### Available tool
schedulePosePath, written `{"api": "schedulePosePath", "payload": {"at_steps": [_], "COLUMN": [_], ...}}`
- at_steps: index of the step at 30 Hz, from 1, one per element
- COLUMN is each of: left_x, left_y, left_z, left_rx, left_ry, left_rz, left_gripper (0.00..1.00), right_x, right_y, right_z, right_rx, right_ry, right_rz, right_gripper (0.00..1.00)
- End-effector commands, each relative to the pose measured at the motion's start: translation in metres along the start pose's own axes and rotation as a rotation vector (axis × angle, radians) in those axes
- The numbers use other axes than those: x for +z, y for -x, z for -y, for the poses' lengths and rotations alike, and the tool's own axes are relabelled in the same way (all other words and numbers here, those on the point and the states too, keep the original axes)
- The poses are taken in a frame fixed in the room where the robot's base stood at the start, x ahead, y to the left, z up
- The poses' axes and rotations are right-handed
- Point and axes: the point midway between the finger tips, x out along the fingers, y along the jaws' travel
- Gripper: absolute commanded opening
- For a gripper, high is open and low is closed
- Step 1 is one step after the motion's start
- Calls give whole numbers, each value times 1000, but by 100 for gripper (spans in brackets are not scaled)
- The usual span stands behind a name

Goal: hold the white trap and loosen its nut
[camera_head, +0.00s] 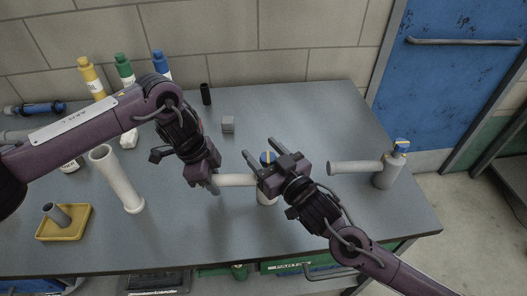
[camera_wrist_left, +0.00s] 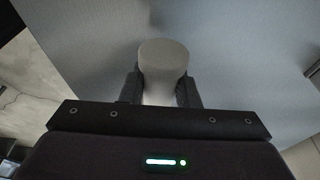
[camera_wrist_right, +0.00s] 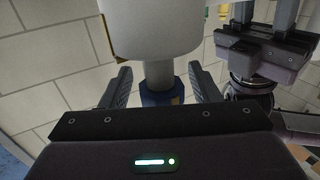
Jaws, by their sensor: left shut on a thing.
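The white trap stands near the middle of the table, with a sideways pipe (camera_head: 237,180) pointing left and a white body (camera_head: 266,198) partly hidden under my right gripper. Its blue nut (camera_head: 266,157) with a yellow mark is on top. My left gripper (camera_head: 209,182) is shut on the sideways pipe; the left wrist view shows the pipe end (camera_wrist_left: 162,55) between its fingers. My right gripper (camera_head: 262,155) is open at the nut. In the right wrist view the nut (camera_wrist_right: 161,98) lies between the spread fingers, with a gap on each side; the white body (camera_wrist_right: 150,30) is beyond.
A similar greyish trap (camera_head: 386,175) with a blue nut stands at the right. A pale pipe (camera_head: 118,180) and a yellow tray (camera_head: 76,227) are at the left. A grey cube (camera_head: 228,124), a black cylinder (camera_head: 206,94) and coloured bottles (camera_head: 124,69) stand at the back.

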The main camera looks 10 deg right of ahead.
Motion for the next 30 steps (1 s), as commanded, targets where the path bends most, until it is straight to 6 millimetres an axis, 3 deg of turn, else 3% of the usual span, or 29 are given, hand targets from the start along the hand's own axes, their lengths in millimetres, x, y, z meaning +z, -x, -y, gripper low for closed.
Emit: {"api": "schedulePosePath", "payload": {"at_steps": [11, 24, 30], "left_x": [1, 1, 1], "left_y": [0, 0, 0], "left_z": [1, 1, 1], "left_rx": [-2, -2, -2], "left_ry": [3, 3, 3], "left_rz": [1, 1, 1], "left_gripper": [8, 8, 8], "right_x": [2, 2, 1], "right_y": [10, 91, 113], "right_z": [0, 1, 0], "right_rx": [-2, -4, -1], "right_ry": [0, 1, 1], "right_rz": [3, 5, 4], "right_gripper": [56, 56, 56]}}
